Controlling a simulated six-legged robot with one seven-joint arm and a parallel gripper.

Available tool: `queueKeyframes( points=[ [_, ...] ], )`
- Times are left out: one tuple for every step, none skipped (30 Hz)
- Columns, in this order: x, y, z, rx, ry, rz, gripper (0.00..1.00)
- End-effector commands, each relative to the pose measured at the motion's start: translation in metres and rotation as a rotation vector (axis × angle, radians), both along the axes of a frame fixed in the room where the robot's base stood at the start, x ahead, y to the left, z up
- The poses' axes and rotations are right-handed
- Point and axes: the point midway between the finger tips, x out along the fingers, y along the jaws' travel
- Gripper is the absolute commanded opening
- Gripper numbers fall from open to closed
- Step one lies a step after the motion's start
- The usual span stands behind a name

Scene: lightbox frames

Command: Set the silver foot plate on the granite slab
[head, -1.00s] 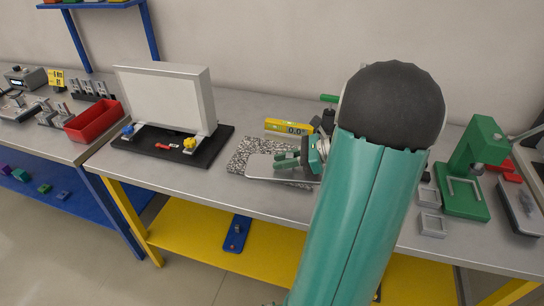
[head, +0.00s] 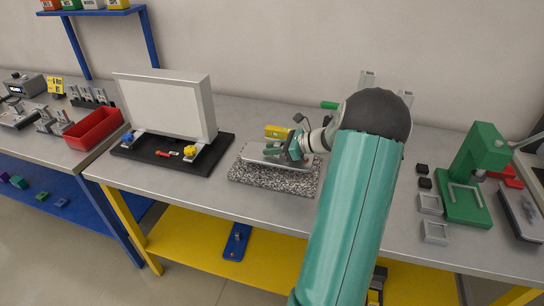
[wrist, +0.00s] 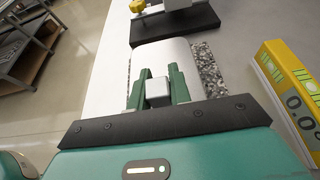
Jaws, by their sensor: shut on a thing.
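The silver foot plate (head: 256,158) is a flat, pale metal plate with a small block-like grip (wrist: 157,92) on top. My gripper (head: 296,150) is shut on that grip; in the wrist view its green fingers (wrist: 157,88) stand on both sides of it. The speckled granite slab (head: 272,180) lies on the bench. The plate is over the slab's back part, and the slab's front part shows bare. In the wrist view, the slab (wrist: 208,68) shows along the plate's right side. I cannot tell whether the plate touches the slab.
A yellow level (wrist: 290,95) stands close behind the slab. A white panel on a black base (head: 170,155) is to the left. A green press (head: 470,175) and small grey trays (head: 432,203) are to the right. The bench front is clear.

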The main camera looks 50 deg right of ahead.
Motion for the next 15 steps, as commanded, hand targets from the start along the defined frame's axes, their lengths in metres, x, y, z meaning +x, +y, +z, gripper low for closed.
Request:
queueKeyframes(
  points=[
    [0.003,-0.002,-0.003,0.000,-0.001,0.000,0.00],
    [0.005,-0.003,-0.005,-0.001,-0.002,0.001,0.00],
    [0.006,-0.003,-0.006,-0.001,-0.002,0.001,0.00],
    [0.007,-0.004,-0.008,-0.001,-0.002,0.001,0.00],
    [0.009,-0.004,-0.010,-0.001,-0.002,0.001,0.00],
    [0.011,-0.006,-0.014,0.000,-0.002,0.002,0.00],
    [0.011,-0.006,-0.018,0.001,-0.002,0.001,0.00],
    [0.011,-0.006,-0.022,0.000,-0.002,0.001,0.00],
    [0.010,-0.006,-0.029,0.001,-0.002,0.001,0.00],
    [0.010,-0.006,-0.034,0.002,-0.001,0.000,0.00],
    [0.010,-0.006,-0.037,0.000,-0.001,0.000,0.00],
    [0.010,-0.006,-0.040,-0.002,-0.002,0.000,0.00],
    [0.010,-0.006,-0.041,-0.002,-0.002,0.000,0.00],
    [0.010,-0.006,-0.042,-0.002,-0.002,0.000,0.00],
    [0.010,-0.006,-0.042,-0.003,-0.003,0.001,0.00]
  ],
)
